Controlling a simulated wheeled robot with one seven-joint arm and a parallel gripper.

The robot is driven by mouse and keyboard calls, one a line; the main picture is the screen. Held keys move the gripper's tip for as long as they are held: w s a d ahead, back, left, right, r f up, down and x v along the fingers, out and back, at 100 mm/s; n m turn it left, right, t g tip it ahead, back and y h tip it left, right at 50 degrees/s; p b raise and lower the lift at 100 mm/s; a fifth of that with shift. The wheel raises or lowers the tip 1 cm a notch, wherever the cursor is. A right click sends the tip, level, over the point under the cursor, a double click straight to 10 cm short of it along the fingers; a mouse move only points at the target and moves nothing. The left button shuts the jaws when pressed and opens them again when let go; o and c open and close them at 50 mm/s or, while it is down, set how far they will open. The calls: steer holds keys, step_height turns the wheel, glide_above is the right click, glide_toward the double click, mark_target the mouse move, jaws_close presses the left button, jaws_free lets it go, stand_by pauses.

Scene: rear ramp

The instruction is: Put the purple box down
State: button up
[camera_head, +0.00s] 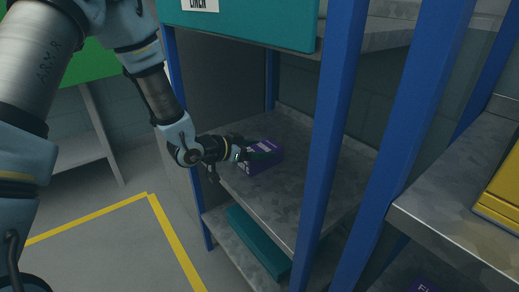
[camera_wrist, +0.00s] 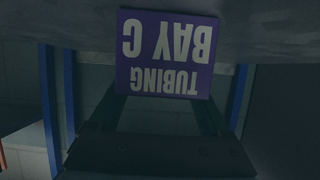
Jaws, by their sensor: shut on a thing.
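The purple box (camera_head: 262,164) is at the middle metal shelf (camera_head: 300,195) of the blue-posted rack, inside its left part. My gripper (camera_head: 252,154) reaches in from the left and is shut on the box. In the wrist view the box (camera_wrist: 166,55) shows its face with upside-down white lettering, "TUBING BAY C", between the dark fingers (camera_wrist: 165,108). The grey shelf surface (camera_wrist: 275,30) fills the top of that view, right by the box. I cannot tell whether the box's underside touches the shelf or hangs just above it.
Blue posts (camera_head: 330,130) stand in front and to the right. A teal bin (camera_head: 240,25) is above, and a teal item (camera_head: 258,243) lies on the shelf below. A yellow box (camera_head: 500,190) sits on the right-hand rack. The middle shelf is bare toward the front and right.

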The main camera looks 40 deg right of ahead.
steer(key=o, duration=1.4)
steer(key=shift+a+r, duration=0.1)
steer(key=shift+a, duration=0.05)
steer(key=v, duration=1.1)
steer(key=shift+a, duration=0.35)
